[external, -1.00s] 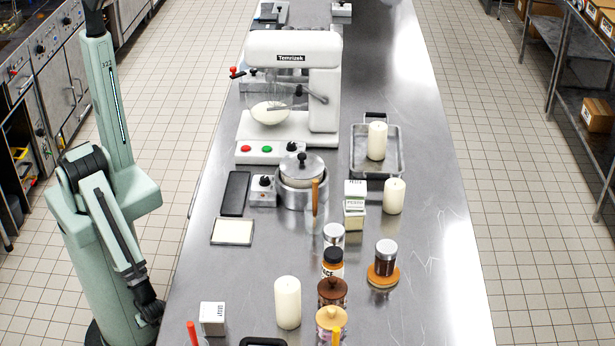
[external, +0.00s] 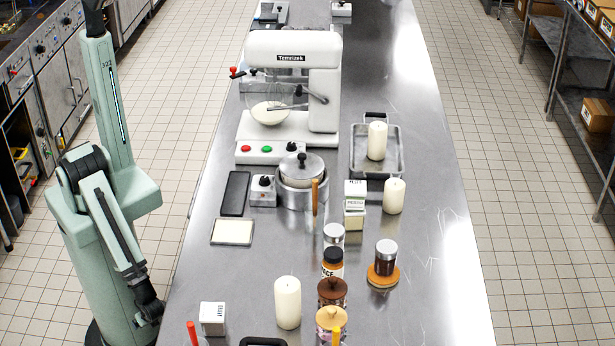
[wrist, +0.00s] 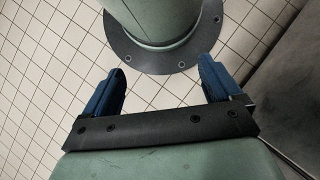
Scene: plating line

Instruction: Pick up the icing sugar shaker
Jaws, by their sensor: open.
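A silver-lidded shaker (external: 334,233), which looks like the icing sugar shaker, stands upright among a row of containers on the steel table. Its lower part is hidden by the black-capped jar in front of it. A second silver-lidded jar (external: 386,252) with dark contents stands on an orange round mat to its right. My gripper (wrist: 160,66) is open and empty in the wrist view, above the tiled floor and near my own base. In the external view my arm is folded left of the table, well apart from the shaker, and I cannot make out the fingers there.
A black-capped jar (external: 333,263), a brown-lidded jar (external: 332,292) and a yellow-lidded jar (external: 331,320) line up in front of the shaker. A candle (external: 287,303) stands to their left. A lidded pot (external: 302,190) stands behind.

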